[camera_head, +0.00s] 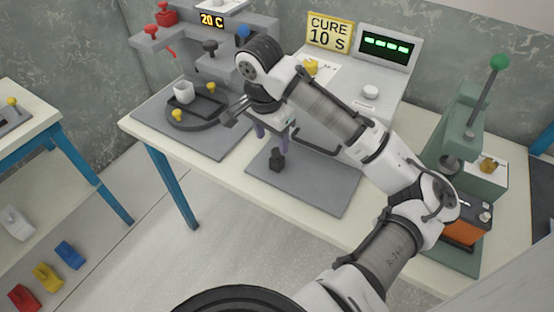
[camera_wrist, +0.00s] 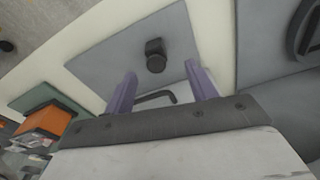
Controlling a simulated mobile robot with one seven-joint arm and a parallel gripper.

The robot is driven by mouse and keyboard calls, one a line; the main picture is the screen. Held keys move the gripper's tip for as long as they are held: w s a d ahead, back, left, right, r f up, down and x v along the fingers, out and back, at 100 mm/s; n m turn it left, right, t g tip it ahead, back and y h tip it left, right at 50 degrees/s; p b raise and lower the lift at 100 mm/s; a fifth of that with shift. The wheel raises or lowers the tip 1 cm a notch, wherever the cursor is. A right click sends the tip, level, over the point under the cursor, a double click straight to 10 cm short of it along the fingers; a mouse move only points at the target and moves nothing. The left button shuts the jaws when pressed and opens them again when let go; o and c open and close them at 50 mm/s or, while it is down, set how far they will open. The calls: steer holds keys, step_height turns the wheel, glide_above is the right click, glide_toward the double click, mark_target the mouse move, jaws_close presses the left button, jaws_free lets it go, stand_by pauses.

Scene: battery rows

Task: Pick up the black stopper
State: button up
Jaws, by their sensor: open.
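The black stopper (camera_head: 277,160) stands on the grey mat (camera_head: 325,190) in the middle of the table. In the wrist view the stopper (camera_wrist: 155,56) shows as a dark round top with a squarish part beside it, beyond the fingertips and roughly between them. My gripper (camera_head: 272,138) has two purple fingers pointing down, just above the stopper in the head view. In the wrist view the gripper (camera_wrist: 160,84) is open, with nothing between its fingers. I see a gap between the stopper and the fingers in the wrist view.
A dark bent bar (camera_wrist: 158,97) lies near the fingers. A round dark plate (camera_head: 203,116) with a white cup (camera_head: 183,92) is at left. A green press (camera_head: 455,140) and an orange block (camera_head: 462,232) stand at right. A grey control box (camera_head: 375,75) is behind.

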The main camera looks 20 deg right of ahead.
mark_target(276, 151)
steer(key=f, duration=0.2)
steer(key=d+f+p, duration=0.1)
steer(key=f, duration=0.1)
steer(key=shift+s+d+f, duration=0.1)
steer(key=shift+s+f, duration=0.05)
steer(key=shift+f, duration=0.5)
steer(key=shift+c, duration=0.5)
steer(key=c, duration=1)
steer(key=shift+r, duration=0.15)
